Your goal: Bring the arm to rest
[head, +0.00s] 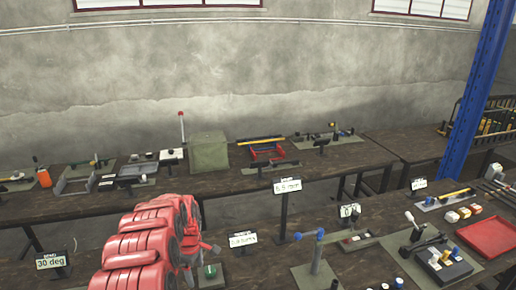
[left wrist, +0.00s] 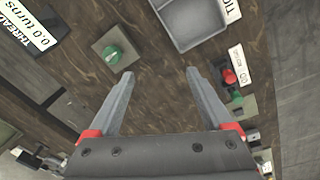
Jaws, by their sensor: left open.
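My left arm, red and bulky, comes in at the lower left of the head view. Its left gripper (head: 207,250) is above the near bench and partly hidden by the arm. In the left wrist view the left gripper (left wrist: 159,73) is open, with two grey fingers spread wide and nothing between them. A green knob on a square plate (left wrist: 114,54) lies on the wood beyond the left fingertip, apart from it. This knob also shows below the gripper in the head view (head: 210,271). My right gripper is not in view.
A grey tray (left wrist: 194,20) and a red and a green button (left wrist: 229,76) lie near the fingers. A blue-topped lever (head: 319,250), a red tray (head: 488,236) and a blue pillar (head: 480,95) are to the right.

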